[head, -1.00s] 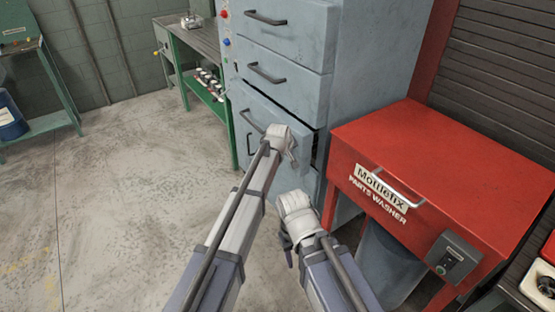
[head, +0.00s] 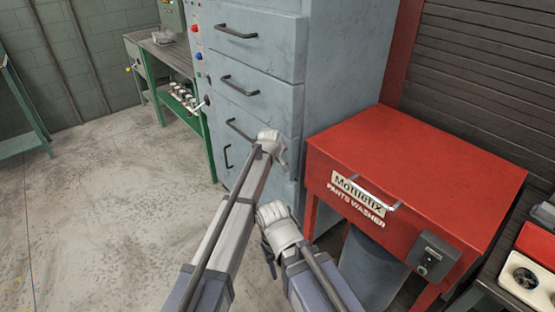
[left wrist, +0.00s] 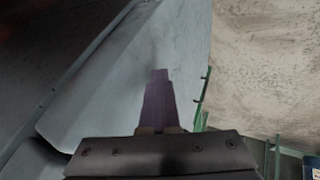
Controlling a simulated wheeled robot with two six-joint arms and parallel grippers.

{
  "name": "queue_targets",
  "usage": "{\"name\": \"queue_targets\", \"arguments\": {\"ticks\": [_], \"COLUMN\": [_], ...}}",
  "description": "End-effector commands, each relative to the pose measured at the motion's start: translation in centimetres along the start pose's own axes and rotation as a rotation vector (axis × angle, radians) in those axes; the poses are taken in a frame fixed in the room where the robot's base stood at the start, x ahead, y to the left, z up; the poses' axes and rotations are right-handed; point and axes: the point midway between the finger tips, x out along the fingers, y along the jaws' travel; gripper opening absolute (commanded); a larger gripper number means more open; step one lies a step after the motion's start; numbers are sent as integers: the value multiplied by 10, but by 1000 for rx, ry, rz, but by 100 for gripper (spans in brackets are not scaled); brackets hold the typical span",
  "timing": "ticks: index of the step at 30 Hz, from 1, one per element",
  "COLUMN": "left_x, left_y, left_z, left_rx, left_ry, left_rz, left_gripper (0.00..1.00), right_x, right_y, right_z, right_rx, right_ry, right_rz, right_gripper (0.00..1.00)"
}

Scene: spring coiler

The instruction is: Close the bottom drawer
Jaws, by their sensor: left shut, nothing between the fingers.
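The bottom drawer (head: 222,140) is in the grey-blue cabinet, below two other drawers, and has a dark bar handle. Its front looks flush or nearly flush with the drawers above; my arm hides part of it, so a small gap cannot be ruled out. My left gripper (head: 282,160) is at the right part of the drawer front; its fingertips are mostly hidden in the head view. In the left wrist view its fingers (left wrist: 158,100) are shut and empty in front of a grey-blue panel. My right gripper (head: 269,258) hangs lower, apart from the drawer, its jaws unclear.
A red parts washer (head: 420,170) stands close on the right, with a grey bin (head: 372,270) under it. A green workbench (head: 158,80) is at the back left. The concrete floor (head: 110,220) on the left is clear.

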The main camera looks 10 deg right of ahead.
Motion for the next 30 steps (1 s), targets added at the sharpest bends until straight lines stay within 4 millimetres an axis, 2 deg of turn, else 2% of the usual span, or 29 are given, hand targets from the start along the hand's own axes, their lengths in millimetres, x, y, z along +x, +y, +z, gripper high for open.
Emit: {"name": "queue_targets", "arguments": {"ticks": [1, 7, 15, 16, 21, 27, 30], "left_x": [2, -2, -22, -33, -68, -104, -115], "left_y": [8, 0, -37, -32, -31, -32, -33], "left_z": [0, 0, 2, -1, -2, -2, -1], "left_rx": [0, -1, -2, -1, 0, 0, 0], "left_ry": [3, 3, 2, 1, 1, 1, 1], "left_rz": [14, 13, 4, 5, 4, 3, 2], "left_gripper": [0, 0, 0, 0, 0, 0, 0], "right_x": [0, 0, -1, -13, -42, -70, -78], "right_y": [0, 0, 0, 1, 4, 7, 8], "right_z": [0, 0, 0, 1, 2, 4, 5], "right_rx": [0, 0, 0, 0, 0, 0, 1], "right_ry": [0, 0, 0, 0, 0, 0, 0], "right_rz": [0, 0, 0, 0, 0, 0, 0], "right_gripper": [50, 50, 50, 50, 50, 50, 50]}}
